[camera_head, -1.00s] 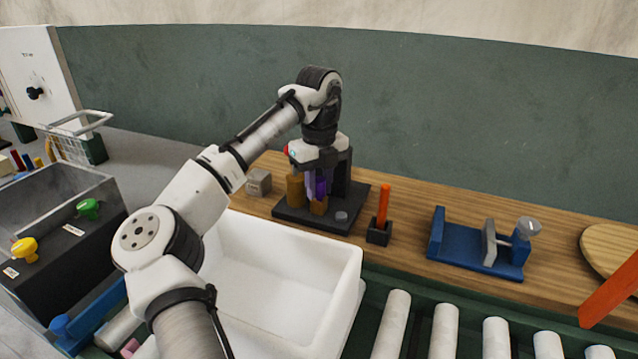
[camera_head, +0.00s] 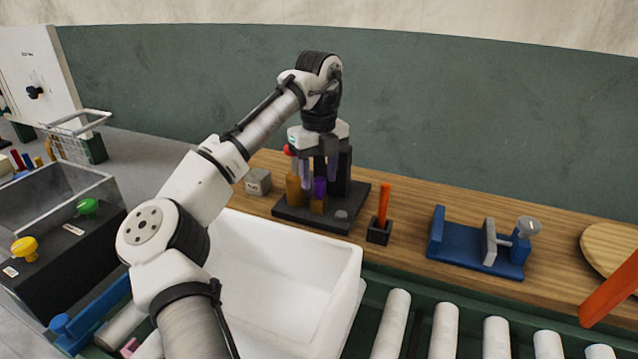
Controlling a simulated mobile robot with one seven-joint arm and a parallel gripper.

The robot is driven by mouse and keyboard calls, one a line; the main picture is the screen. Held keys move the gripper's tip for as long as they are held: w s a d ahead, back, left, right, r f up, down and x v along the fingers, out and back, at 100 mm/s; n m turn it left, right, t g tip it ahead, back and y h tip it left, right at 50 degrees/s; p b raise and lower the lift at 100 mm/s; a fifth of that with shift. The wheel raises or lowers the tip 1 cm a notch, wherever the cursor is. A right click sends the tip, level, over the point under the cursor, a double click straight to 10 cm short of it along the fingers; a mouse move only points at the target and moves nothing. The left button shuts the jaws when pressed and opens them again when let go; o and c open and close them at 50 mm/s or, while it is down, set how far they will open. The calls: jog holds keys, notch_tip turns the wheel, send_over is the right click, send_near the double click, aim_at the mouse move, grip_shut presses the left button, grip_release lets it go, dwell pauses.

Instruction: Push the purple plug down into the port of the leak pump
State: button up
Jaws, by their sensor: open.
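The leak pump (camera_head: 290,213) is a dark base with a black upright block, an amber cylinder (camera_head: 294,190) and a small amber block (camera_head: 318,206). The purple plug (camera_head: 319,187) stands upright at the top of the small amber block. How deep it sits in the port cannot be told at this size. My gripper (camera_head: 321,172) points down above the plug. Its pale fingers are apart, one on each side and mostly higher than the plug. It holds nothing, and its body hides part of the black upright block.
An orange-handled tool (camera_head: 383,207) stands in a black holder right of the pump. A grey box (camera_head: 258,182) is at its left. A white bin (camera_head: 285,275) lies in front, with a roller conveyor (camera_head: 443,330) to its right. A blue vise (camera_head: 475,255) stands farther right.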

aim_at(319, 179)
notch_tip(319, 179, up, 10)
jog(key=p, duration=0.1)
jog(key=shift+f, duration=0.2)
jog(key=shift+f, duration=0.1)
